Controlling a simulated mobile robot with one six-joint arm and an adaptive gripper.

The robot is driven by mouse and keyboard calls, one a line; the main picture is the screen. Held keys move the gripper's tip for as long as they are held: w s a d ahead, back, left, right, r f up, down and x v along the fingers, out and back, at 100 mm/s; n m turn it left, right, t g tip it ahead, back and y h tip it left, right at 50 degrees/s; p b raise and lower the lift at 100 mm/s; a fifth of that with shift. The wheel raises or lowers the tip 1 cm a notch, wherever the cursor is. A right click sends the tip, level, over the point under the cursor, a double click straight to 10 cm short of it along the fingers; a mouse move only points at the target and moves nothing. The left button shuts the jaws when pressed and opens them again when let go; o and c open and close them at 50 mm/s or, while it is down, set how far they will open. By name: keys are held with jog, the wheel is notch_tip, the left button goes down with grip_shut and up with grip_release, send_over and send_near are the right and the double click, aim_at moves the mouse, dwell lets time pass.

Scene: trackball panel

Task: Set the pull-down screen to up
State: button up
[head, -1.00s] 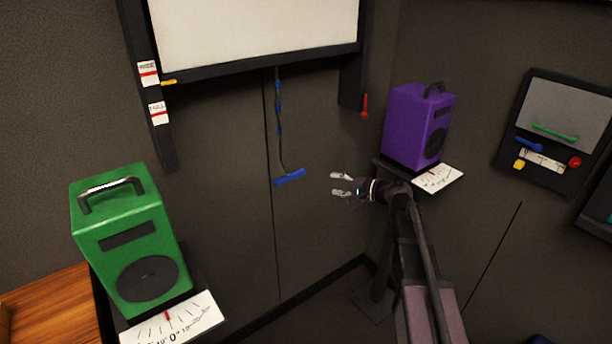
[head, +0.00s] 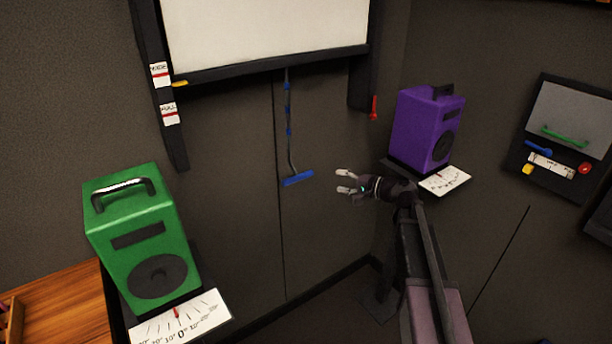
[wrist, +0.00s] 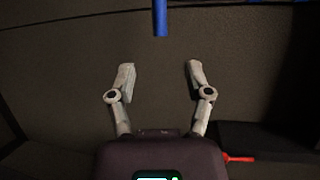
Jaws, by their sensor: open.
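The pull-down screen (head: 265,32) is a white sheet in a dark frame on the back wall, with a dark bar along its lower edge. A blue pull cord (head: 288,118) hangs from that bar and ends in a blue handle (head: 298,179). A yellow pointer (head: 180,84) at the bar's left end lies between two labels on the side post, nearer the upper one. My gripper (head: 345,181) is open and empty, just right of the handle and apart from it. In the wrist view a blue bar end (wrist: 160,18) shows above and between the open fingers (wrist: 160,80).
A green box with a handle (head: 145,235) stands at the lower left behind a dial card (head: 205,318). A purple box (head: 425,128) stands right of my gripper. A red lever (head: 374,108) is on the frame's right post. A wall panel (head: 560,140) is far right.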

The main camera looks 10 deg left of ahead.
aim_at(309, 175)
jog(key=b+x, duration=0.2)
jog(key=x, duration=1.1)
jog(key=shift+a+f, duration=0.1)
jog(key=shift+f, duration=0.05)
grip_shut()
